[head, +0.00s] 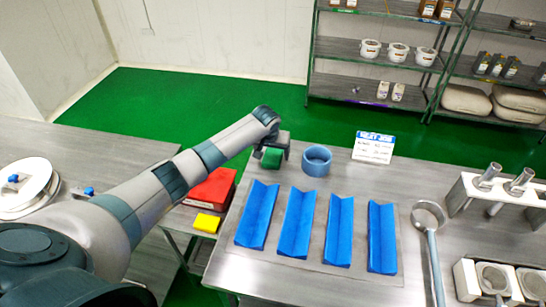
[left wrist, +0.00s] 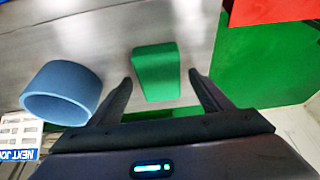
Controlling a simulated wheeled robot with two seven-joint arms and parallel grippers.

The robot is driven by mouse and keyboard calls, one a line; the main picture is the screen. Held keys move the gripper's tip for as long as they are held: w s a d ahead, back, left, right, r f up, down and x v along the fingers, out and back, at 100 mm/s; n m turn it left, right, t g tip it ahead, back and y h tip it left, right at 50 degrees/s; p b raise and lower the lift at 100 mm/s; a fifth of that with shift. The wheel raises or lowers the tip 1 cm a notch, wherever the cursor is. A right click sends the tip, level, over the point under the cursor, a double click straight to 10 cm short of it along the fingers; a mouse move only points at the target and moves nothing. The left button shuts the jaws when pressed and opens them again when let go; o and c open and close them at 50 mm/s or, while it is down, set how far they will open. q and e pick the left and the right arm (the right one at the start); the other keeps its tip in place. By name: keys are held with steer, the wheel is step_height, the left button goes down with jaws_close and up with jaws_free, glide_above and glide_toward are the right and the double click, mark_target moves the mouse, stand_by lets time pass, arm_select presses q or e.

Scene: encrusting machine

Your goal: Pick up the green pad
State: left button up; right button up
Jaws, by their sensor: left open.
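The green pad (head: 272,158) lies on the metal table near its back left edge, close to a blue ring. In the left wrist view the green pad (left wrist: 156,72) lies ahead of the gripper, in line with the space between the two fingers. My left gripper (head: 268,150) is right at the pad in the head view and partly hides it. In the left wrist view my left gripper (left wrist: 160,90) is open, with a finger on each side of the pad's near end. I cannot tell how high the fingers are above the table. My right gripper is not in view.
The blue ring (head: 316,161) stands just right of the pad. A sign (head: 373,147) stands behind. Several blue V-shaped trays (head: 297,224) lie in front. A red box (head: 211,188) and a yellow block (head: 206,223) are to the left, on a lower surface.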

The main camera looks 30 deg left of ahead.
arm_select(q)
steer(key=shift+f, duration=0.25)
stand_by(0.8)
steer(key=c, duration=1.1)
